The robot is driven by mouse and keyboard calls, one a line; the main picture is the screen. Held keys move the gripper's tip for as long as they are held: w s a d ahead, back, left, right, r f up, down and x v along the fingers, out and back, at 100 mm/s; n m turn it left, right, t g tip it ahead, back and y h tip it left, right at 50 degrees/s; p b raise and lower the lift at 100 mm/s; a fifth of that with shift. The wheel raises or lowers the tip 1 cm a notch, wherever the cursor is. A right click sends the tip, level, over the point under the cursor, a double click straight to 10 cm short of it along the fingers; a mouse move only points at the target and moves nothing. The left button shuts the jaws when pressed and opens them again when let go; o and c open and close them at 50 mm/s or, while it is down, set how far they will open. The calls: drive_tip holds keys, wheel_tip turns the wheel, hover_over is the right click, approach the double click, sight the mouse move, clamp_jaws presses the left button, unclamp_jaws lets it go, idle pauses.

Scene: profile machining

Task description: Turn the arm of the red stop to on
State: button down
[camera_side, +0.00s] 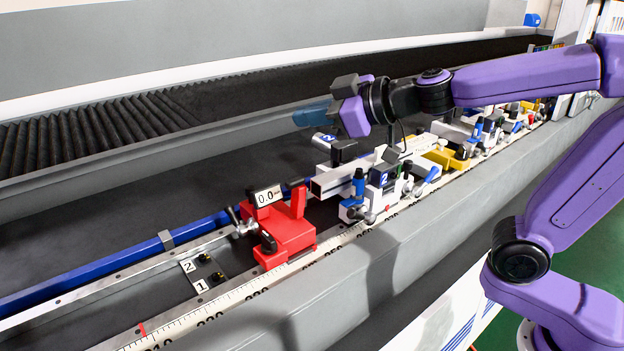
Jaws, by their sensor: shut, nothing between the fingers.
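The red stop (286,235) sits on the rail in the middle of the side view, with a "0.0" display (268,196) on its top. A dark-knobbed lever (267,241) shows at its front left, and a metal handle (240,226) at its back left. I cannot tell which of them is the arm, or its on or off position. My gripper (312,114) is above and behind the red stop, a little to the right, apart from it. Its blue fingers point left and look closed and empty.
White clamp units (357,205) with blue handles stand right of the red stop, under my arm, holding a pale profile bar (345,178). A yellow unit (447,158) is further right. A blue rail (110,262) and a ruler scale (225,302) run along the bed. Space above the stop is clear.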

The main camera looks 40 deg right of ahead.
sight(298, 179)
drive_tip(key=s+d+f+n+g, duration=0.5)
drive_tip(key=d+f+n+g, duration=0.2)
drive_tip(key=f+n, duration=0.1)
drive_tip(key=w+a+f, duration=0.4)
drive_tip(key=w+f, duration=0.3)
drive_tip(key=w, duration=0.2)
drive_tip(key=shift+f+h, duration=0.15)
drive_tip(key=shift+h, duration=0.25)
drive_tip(key=shift+w+r, duration=0.2)
drive_tip(key=shift+w, duration=0.3)
drive_tip(key=shift+w+r, duration=0.2)
drive_tip(key=shift+w, duration=0.3)
